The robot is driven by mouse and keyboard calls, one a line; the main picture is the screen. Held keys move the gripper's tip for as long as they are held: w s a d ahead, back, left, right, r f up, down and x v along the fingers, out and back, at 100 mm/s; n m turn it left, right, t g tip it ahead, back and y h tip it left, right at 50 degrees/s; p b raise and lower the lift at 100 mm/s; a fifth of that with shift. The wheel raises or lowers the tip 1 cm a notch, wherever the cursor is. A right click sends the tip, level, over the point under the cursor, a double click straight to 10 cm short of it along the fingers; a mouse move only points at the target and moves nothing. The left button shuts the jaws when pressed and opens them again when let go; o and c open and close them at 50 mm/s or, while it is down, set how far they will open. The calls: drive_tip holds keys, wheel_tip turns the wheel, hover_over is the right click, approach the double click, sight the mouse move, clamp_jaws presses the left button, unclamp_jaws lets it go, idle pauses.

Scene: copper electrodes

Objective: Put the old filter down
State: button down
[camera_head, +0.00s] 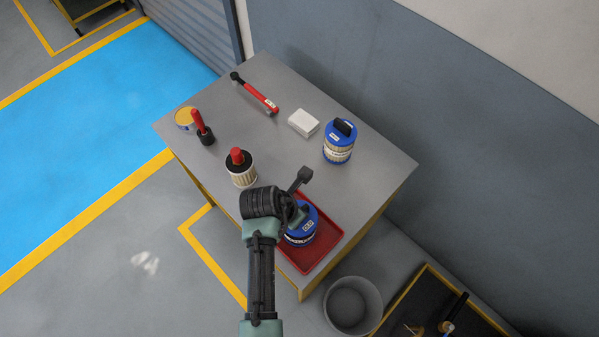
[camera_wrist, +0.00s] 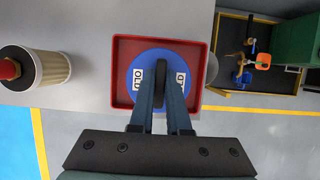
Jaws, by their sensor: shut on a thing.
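The old filter (camera_head: 309,224) has a blue lid with "OLD" labels and a dark handle. It is over the red tray (camera_head: 334,234) at the table's near end. In the wrist view the blue lid (camera_wrist: 150,58) lies within the outline of the tray (camera_wrist: 117,45). My gripper (camera_wrist: 160,92) is shut on the lid's handle from above. The filter looks upright, and its base is low at the tray. I cannot tell whether it touches the tray floor. My arm hides part of the filter in the head view.
On the grey table (camera_head: 280,145) are another blue-lidded filter (camera_head: 339,149), a white box (camera_head: 303,122), a red-handled wrench (camera_head: 260,97), a cream filter with a red top (camera_head: 242,176), a red-handled tool (camera_head: 201,125) and a yellow tin (camera_head: 184,118). A grey bin (camera_head: 372,291) stands beside the table.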

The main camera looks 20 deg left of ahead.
drive_tip(key=c, duration=0.9)
unclamp_jaws()
drive_tip(key=v, duration=1.2)
drive_tip(key=w+d+r+m+t+y, duration=0.15)
drive_tip(key=w+r+m+t, duration=0.5)
drive_tip(key=r, duration=0.85)
drive_tip(key=w+d+r+m+t+y, duration=0.15)
drive_tip(key=w+r+m+t, duration=0.25)
drive_tip(key=w+r+m, duration=0.85)
drive_tip(key=s+d+r+m+t, duration=0.2)
drive_tip(key=d+r+m+t, duration=0.1)
drive_tip(key=r, duration=0.8)
drive_tip(key=s+d+r+m+t, duration=0.3)
drive_tip(key=r+t, duration=0.1)
drive_tip(key=r, duration=0.8)
drive_tip(key=s+d+r+m+t, duration=0.1)
drive_tip(key=s+r+m, duration=0.1)
drive_tip(key=s+r, duration=0.1)
drive_tip(key=s+d+r+m+t+h, duration=0.1)
drive_tip(key=s+d+r+m+t, duration=0.1)
drive_tip(key=r, duration=0.3)
drive_tip(key=s+d+r+m+t, duration=0.2)
drive_tip(key=s+r+m, duration=0.1)
drive_tip(key=s+r, duration=0.1)
drive_tip(key=shift+s+d+r+t+h, duration=0.25)
drive_tip(key=shift+r+h, duration=0.15)
drive_tip(key=shift+r, duration=0.2)
